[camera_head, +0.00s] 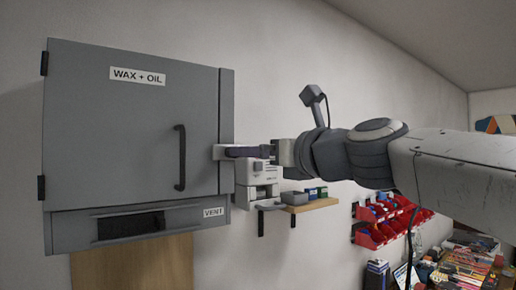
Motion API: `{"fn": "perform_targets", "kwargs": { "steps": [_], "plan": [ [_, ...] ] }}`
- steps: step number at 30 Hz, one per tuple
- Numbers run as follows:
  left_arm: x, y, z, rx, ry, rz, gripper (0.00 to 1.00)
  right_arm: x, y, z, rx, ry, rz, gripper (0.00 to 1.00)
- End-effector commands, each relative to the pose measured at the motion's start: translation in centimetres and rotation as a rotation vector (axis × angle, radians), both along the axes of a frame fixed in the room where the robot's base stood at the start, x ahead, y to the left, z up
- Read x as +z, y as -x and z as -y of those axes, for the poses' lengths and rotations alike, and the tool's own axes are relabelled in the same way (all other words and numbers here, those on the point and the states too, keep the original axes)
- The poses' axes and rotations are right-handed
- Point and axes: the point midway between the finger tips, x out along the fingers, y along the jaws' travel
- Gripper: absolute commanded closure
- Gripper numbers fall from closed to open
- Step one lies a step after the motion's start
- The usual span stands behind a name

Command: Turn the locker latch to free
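The grey locker (90,130) hangs on the wall at the left, its door marked "WAX + OIL" and shut flush as far as I can see. A dark vertical handle (181,158) is on the door's right part. My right gripper (238,152) reaches in from the right, level with the locker's right edge strip. Its fingertips overlap a pale and dark purplish part there, where the latch may be. The latch is not clearly seen, and I cannot tell whether the fingers touch it or how far apart they are. My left gripper is out of view.
Below the door is a panel marked "VENT" with a dark slot (131,226). A small wooden shelf (312,205) with boxes is right of the locker, under my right arm. Red bins (376,236) and a cluttered bench (470,268) lie at lower right.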

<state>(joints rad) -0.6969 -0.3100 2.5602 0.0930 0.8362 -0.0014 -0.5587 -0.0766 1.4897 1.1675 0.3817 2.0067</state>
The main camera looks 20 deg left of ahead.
Motion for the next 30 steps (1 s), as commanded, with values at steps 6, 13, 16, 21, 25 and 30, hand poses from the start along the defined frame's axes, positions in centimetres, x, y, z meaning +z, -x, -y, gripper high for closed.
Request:
{"fn": "perform_targets", "kwargs": {
  "steps": [6, 13, 16, 21, 25, 30],
  "plan": [
    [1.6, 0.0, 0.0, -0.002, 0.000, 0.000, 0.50, 0.2, -2.7, -3.5, 0.001, 0.004, 0.000, 0.10],
    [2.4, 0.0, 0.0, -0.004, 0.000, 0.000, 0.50, 0.1, -4.4, -5.6, 0.000, 0.003, 0.003, 0.10],
    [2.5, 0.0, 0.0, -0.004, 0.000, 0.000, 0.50, 0.0, -4.6, -6.0, 0.000, 0.003, 0.003, 0.10],
    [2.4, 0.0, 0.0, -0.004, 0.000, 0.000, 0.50, 0.0, -4.7, -6.0, 0.000, 0.003, 0.004, 0.10],
    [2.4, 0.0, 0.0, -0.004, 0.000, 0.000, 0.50, 0.0, -4.7, -6.0, 0.000, 0.004, 0.003, 0.21],
    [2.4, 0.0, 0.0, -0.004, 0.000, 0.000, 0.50, 0.0, -4.7, -6.0, 0.000, 0.004, 0.003, 0.86]
  ]
}}
